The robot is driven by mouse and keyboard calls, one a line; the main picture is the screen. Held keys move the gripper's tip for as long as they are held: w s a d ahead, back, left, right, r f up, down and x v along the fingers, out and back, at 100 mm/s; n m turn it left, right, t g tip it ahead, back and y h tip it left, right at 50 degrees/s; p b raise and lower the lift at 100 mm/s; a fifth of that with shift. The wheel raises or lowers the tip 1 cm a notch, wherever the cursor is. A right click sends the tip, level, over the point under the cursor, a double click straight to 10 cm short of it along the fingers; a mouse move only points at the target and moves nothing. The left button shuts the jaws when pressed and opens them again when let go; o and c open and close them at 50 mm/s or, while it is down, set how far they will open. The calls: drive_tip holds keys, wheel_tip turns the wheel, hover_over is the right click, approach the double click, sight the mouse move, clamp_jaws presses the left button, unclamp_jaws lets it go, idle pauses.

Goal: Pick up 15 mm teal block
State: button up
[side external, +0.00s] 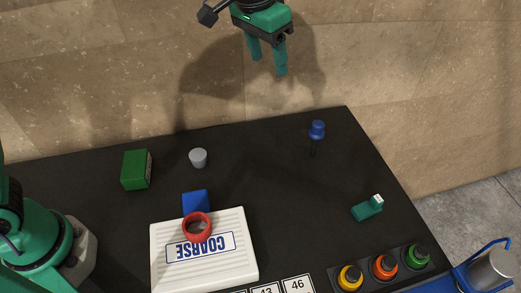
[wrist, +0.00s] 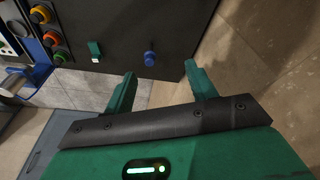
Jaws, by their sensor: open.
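A small teal block (side external: 366,209) with a white end lies on the black mat at the right, above the row of coloured buttons. It also shows small in the wrist view (wrist: 96,54), left of my fingers. My gripper (side external: 268,66) is high above the far side of the mat, well apart from the block. Its two teal fingers (wrist: 160,69) are open with nothing between them.
A blue-topped screwdriver-like piece (side external: 317,130) stands on the mat (side external: 270,180). A green box (side external: 136,170), a grey cylinder (side external: 198,158), a blue block (side external: 195,202) and a red ring (side external: 185,228) are left. The ring rests on the white COARSE block (side external: 235,270). Buttons (side external: 384,267) line the front.

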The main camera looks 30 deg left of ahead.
drive_tip(key=w+d+f+m, duration=0.1)
drive_tip(key=w+d+f, duration=0.1)
drive_tip(key=d+f, duration=0.5)
drive_tip(key=m+g+y, duration=0.1)
drive_tip(key=m+g, duration=0.1)
hover_over(358, 212)
wheel_tip(358, 212, down, 14)
drive_tip(key=shift+w+a+r, duration=0.1)
drive_tip(key=shift+r, duration=0.15)
drive_tip(key=shift+f, duration=0.1)
drive_tip(key=shift+f, duration=1.2)
drive_tip(key=shift+f, duration=0.1)
drive_tip(key=shift+f, duration=2.45)
drive_tip(key=shift+c, duration=0.5)
drive_tip(key=c, duration=1.1)
